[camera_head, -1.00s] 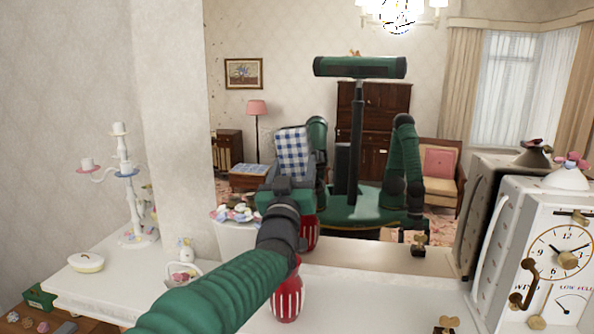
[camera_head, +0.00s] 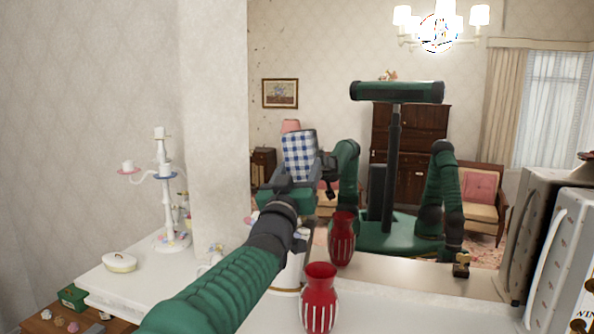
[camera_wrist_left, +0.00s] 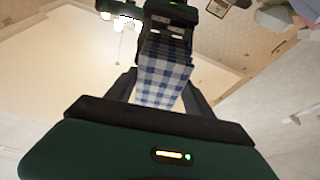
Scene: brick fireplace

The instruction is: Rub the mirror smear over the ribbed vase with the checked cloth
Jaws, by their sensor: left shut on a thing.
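My left gripper (camera_head: 301,180) is shut on the blue-and-white checked cloth (camera_head: 299,155), which stands upright. The cloth also shows in the left wrist view (camera_wrist_left: 163,78), against a reflected gripper; I cannot tell whether it touches the glass. The mirror (camera_head: 300,55) fills the back of the head view and reflects the room and my body. The red ribbed vase with white stripes (camera_head: 320,302) stands on the white shelf, below and right of the cloth; its reflection shows behind it. No smear is clear above the vase. My right arm shows only as a reflection.
A white clock case (camera_head: 565,250) stands at right. The shelf right of the vase is mostly clear.

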